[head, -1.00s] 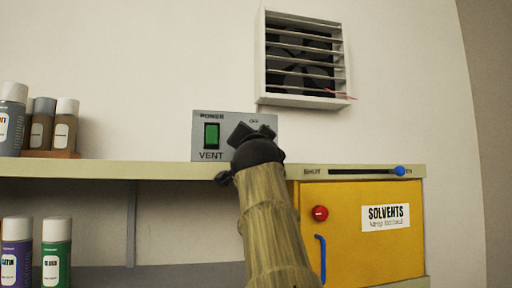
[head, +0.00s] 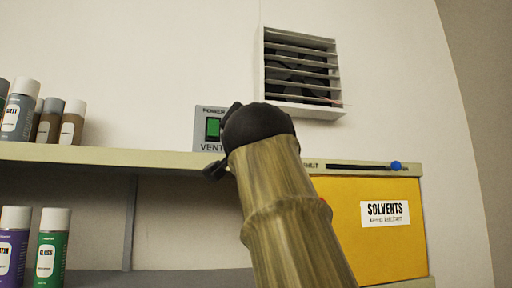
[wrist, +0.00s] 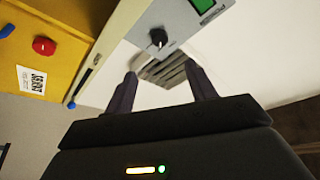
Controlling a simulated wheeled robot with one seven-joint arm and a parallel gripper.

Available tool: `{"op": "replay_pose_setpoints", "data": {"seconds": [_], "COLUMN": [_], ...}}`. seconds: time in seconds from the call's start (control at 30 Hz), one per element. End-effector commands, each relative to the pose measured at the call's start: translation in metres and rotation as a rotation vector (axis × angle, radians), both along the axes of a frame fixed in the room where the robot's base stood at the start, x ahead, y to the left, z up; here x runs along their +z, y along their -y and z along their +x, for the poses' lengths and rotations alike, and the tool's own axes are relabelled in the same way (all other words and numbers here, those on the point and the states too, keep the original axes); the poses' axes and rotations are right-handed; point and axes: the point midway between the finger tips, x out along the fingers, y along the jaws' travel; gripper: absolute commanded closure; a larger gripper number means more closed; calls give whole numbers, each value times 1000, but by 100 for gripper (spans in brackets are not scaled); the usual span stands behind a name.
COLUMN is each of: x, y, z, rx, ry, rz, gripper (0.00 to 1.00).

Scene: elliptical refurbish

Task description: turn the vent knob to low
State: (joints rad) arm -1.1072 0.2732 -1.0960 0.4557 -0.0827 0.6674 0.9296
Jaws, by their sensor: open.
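The vent panel (head: 200,123) is a grey box on the shelf against the wall, with a green power switch (head: 213,128). In the head view my dark wrist covers its right part and the knob. In the wrist view the small black vent knob (wrist: 158,37) shows on the grey panel (wrist: 181,17). I cannot read its setting. My gripper (wrist: 161,80) is open and empty, its two dark fingers apart. In that picture the knob lies above the gap between the fingertips, with no visible contact.
A louvred wall vent (head: 301,72) is above the panel. A yellow solvents cabinet (head: 345,235) is below right, under a slider with a blue handle (head: 396,166). A red knob (wrist: 44,46) is on the cabinet. Spray cans (head: 20,110) stand left on the shelf (head: 100,155).

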Motion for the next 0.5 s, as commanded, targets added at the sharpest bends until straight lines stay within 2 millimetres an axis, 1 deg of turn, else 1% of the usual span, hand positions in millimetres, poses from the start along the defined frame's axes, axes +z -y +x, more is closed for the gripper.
{"op": "replay_pose_setpoints", "data": {"seconds": [0.03, 0.2, 0.5], "x": [-6, -8, -6], "y": [0, 1, 1], "z": [-7, -19, -21], "rx": [2, 1, 0], "ry": [3, 2, 0], "rz": [0, 1, 0], "gripper": [44, 44, 44]}}
